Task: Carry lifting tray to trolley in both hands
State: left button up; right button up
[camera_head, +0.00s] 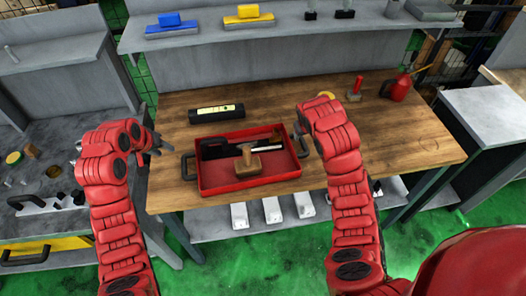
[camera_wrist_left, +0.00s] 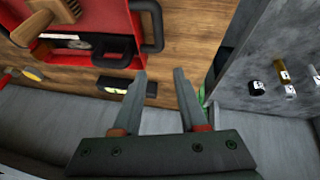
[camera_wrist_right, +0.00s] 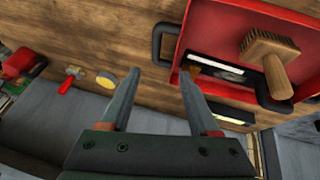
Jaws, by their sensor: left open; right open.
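The red lifting tray (camera_head: 215,190) lies on the wooden workbench, with a black handle at each short end. It holds a wooden brush (camera_head: 248,162) and dark tools. My left gripper (camera_head: 154,146) is open and empty, left of the tray and apart from its left handle (camera_head: 187,166). In the left wrist view that handle (camera_wrist_left: 151,25) is just beyond the open fingers (camera_wrist_left: 160,75). No trolley can be made out with certainty.
A black level with a yellow label (camera_head: 216,113) lies behind the tray. A red oil can (camera_head: 398,88) and a red-handled tool (camera_head: 355,88) stand at the back right. A grey shelf (camera_head: 280,30) runs behind the bench. The bench's right part is clear.

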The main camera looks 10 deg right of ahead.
pick_arm(q)
jog(key=shift+s+r+g, duration=0.1)
jog(key=shift+s+g, duration=0.3)
jog(key=shift+s, duration=0.15)
pick_arm(e)
jog(key=shift+s+d+r+g, duration=0.25)
jog(key=shift+s+d+g, duration=0.05)
jog(key=shift+s, duration=0.3)
pick_arm(q)
send_near(183, 161)
jog(key=x, duration=0.8)
jog(key=shift+f, duration=0.3)
pick_arm(e)
send_near(305, 147)
jog(key=x, duration=0.8)
jog(key=shift+f, duration=0.2)
pick_arm(q)
jog(key=shift+w+f, duration=0.2)
jog(key=shift+f, duration=0.1)
pick_arm(e)
jog(key=shift+w+d+f, duration=0.1)
jog(key=shift+w+f, duration=0.15)
pick_arm(q)
jog(key=shift+x, duration=1)
pick_arm(e)
jog(key=shift+x, duration=1)
